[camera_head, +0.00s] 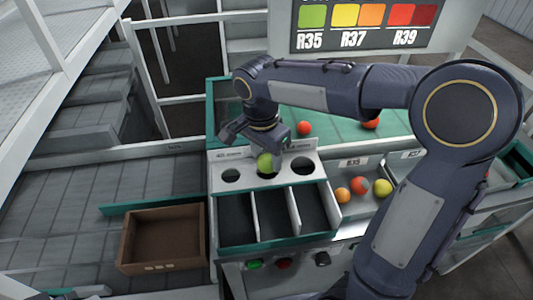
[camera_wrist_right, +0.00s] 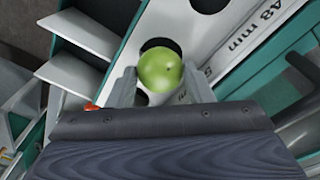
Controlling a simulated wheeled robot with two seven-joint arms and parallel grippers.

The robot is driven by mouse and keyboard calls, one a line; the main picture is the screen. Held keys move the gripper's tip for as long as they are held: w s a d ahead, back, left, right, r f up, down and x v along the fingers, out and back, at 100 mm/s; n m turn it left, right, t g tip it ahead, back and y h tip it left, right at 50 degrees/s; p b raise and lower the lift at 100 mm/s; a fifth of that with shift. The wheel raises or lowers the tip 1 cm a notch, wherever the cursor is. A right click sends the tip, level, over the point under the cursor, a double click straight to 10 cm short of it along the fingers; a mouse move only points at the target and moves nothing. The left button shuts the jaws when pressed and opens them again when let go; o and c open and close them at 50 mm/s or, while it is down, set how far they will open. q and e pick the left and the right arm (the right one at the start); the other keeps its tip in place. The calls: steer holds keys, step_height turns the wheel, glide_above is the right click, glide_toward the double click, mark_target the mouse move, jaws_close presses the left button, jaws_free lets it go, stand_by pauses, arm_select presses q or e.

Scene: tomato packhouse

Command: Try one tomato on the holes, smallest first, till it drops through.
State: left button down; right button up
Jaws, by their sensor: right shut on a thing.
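My right gripper (camera_head: 267,149) is shut on a green tomato (camera_head: 265,161), held at the white hole board (camera_head: 248,179). In the head view the tomato hangs at the middle hole (camera_head: 267,171). The left hole (camera_head: 230,176) and right hole (camera_head: 302,164) are uncovered. In the right wrist view the tomato (camera_wrist_right: 160,70) sits between the two fingers, with dark hole edges showing beyond and below it. I cannot tell whether it touches the board.
Three empty compartments (camera_head: 271,212) lie in front of the board. A brown wooden crate (camera_head: 126,246) stands at the left. Red tomatoes (camera_head: 304,128) lie on the green surface behind. Orange, red and yellow-green tomatoes (camera_head: 382,187) lie in a tray at the right, beside my arm.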

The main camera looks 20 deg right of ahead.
stand_by(0.4)
steer(key=o, duration=0.8)
steer(key=shift+r, duration=0.1)
stand_by(1.0)
steer(key=shift+r+p, duration=3.1)
steer(key=shift+r, duration=0.35)
